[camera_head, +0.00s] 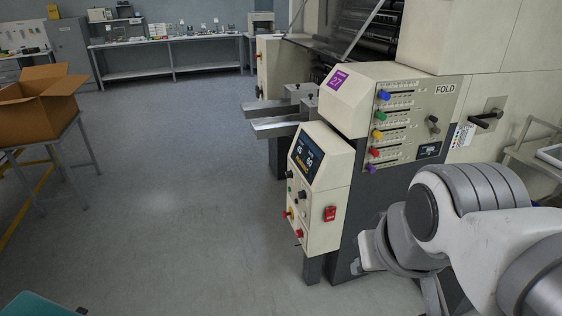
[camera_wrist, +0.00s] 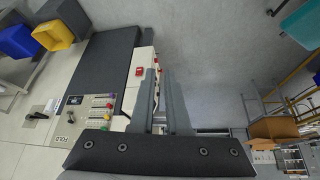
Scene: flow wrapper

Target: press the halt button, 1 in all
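The cream control box (camera_head: 322,190) stands low at the front of the machine, with a dark display on its sloped face. Its front carries small black, green and red controls, including a red knob (camera_head: 299,233). A red switch (camera_head: 330,214) sits on its right side; it also shows in the wrist view (camera_wrist: 138,71). I cannot read which control is marked halt. My gripper (camera_wrist: 159,72) points past the box in the wrist view, empty, with a narrow gap between its fingers. In the head view the gripper is mostly hidden behind my arm, right of the box.
The taller cream panel marked FOLD (camera_head: 445,89) has several coloured knobs beside the box. Metal rails (camera_head: 275,125) stick out left of it. A cardboard box (camera_head: 35,105) stands on a table at left. The grey floor (camera_head: 180,200) between is clear.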

